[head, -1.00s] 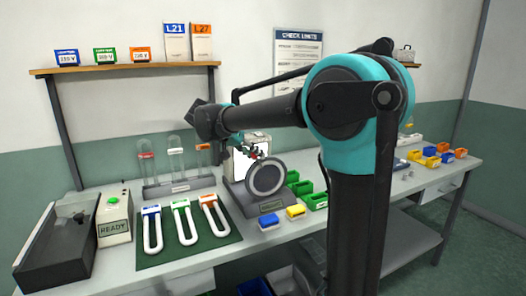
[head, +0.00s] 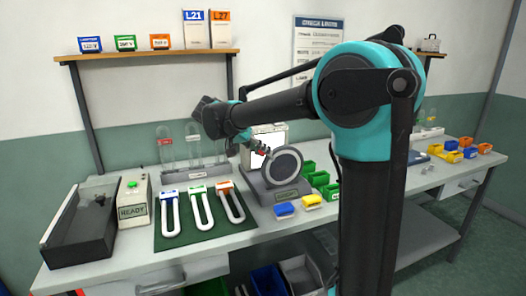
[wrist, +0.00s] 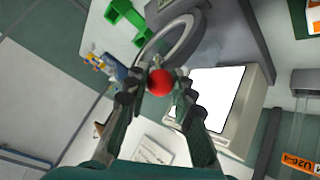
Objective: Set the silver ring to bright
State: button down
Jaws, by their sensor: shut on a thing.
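The silver ring (head: 299,164) stands upright around a grey disc on a dark grey base, which carries a small greenish label (head: 287,195) too small to read. My gripper (head: 263,150) is at the upper left of the ring's rim. In the wrist view my gripper (wrist: 158,88) is shut on a red knob (wrist: 160,82), with the silver ring (wrist: 185,45) just beyond it. How the knob joins the ring is hidden by the fingers.
A box with a white lit panel (head: 262,146) stands behind the ring. Green bins (head: 318,179) are close on its right. A green mat (head: 185,236) with several U-shaped tubes lies to the left, beside the READY box (head: 133,203).

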jog(key=shift+s+a+f, duration=0.1)
jog(key=shift+a+f, duration=0.05)
jog(key=c, duration=1.3)
grip_release()
jog(key=v, duration=1.2)
jog(key=shift+a, duration=0.15)
